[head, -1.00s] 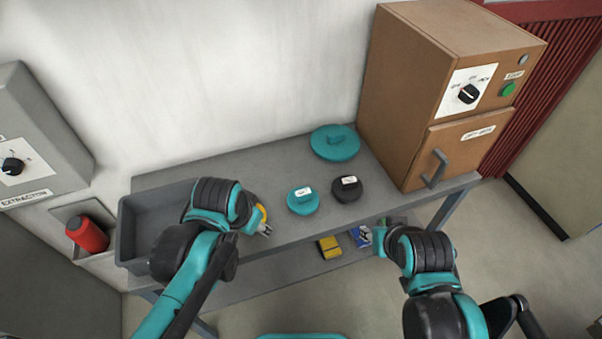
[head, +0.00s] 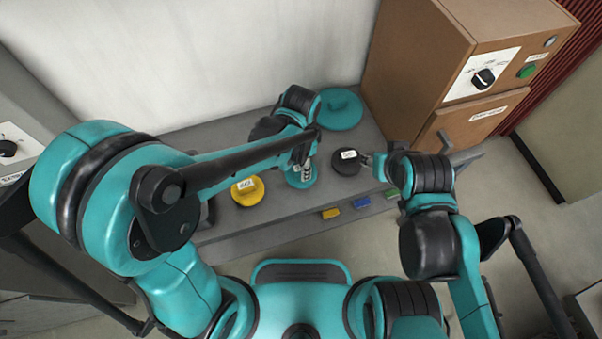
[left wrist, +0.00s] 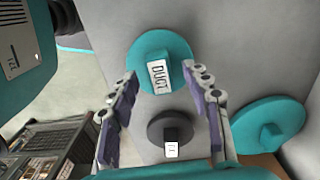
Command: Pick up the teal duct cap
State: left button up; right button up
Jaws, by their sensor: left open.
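The teal duct cap (head: 300,183) is a small round disc on the grey bench, partly hidden under my left gripper in the head view. In the left wrist view the duct cap (left wrist: 148,47) shows a raised grip with a white DUCT label. My left gripper (head: 303,172) is over it, open and empty. In the left wrist view its fingers (left wrist: 160,74) spread on either side of the cap's near part; contact cannot be told. My right gripper (head: 370,160) is beside the black cap (head: 346,164); its jaws are too small to judge.
A larger teal lid (head: 340,108) lies at the back, near the brown cabinet (head: 415,60). A yellow cap (head: 246,191) lies left of the duct cap. Yellow, blue and green blocks (head: 361,202) lie on the lower shelf.

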pick_arm(q)
jog(key=shift+f, duration=0.95)
grip_shut()
jog(key=shift+r, duration=0.1)
